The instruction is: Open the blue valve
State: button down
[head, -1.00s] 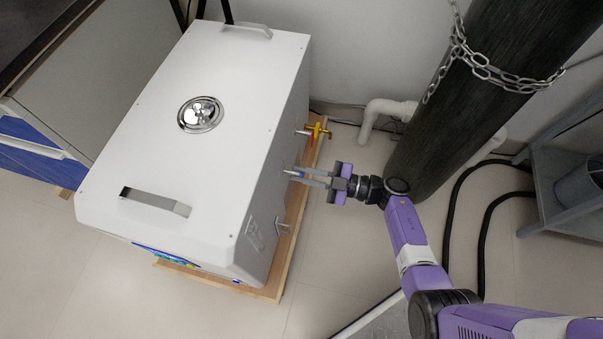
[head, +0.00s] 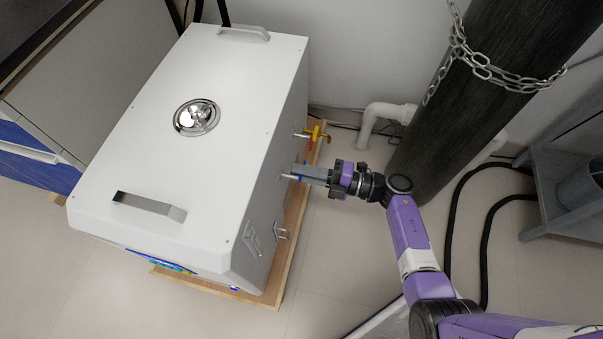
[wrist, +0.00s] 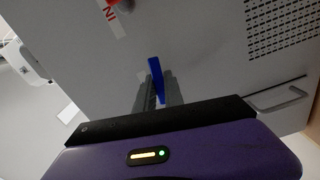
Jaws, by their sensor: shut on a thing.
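The blue valve handle (wrist: 155,72) stands out from the side panel of the white distiller (head: 200,90). In the wrist view it lies lengthwise between the fingertips of my gripper (wrist: 158,97), its far end showing beyond them. My gripper (head: 306,174) reaches the distiller's right side in the head view and is shut on the blue handle. In the head view the fingers hide nearly all of the handle.
A yellow valve (head: 315,132) sits farther back on the same side, and a metal handle (head: 281,234) nearer. The distiller stands on a wooden board (head: 277,283). A dark chained cylinder (head: 440,120) stands close to my arm at the right.

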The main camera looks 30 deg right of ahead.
jog(key=shift+d+n+b, duration=0.1)
jog(key=shift+n+b, duration=0.2)
jog(key=shift+n, duration=0.7)
jog(key=shift+r, duration=0.1)
jog(key=c, duration=1.4)
grip_release()
jog(key=shift+c, duration=0.2)
jog(key=shift+s, duration=0.1)
jog(key=p+v, duration=0.1)
jog(key=v, duration=0.6)
jog(key=shift+s+d+p, duration=0.25)
jog(key=shift+d+p, duration=0.05)
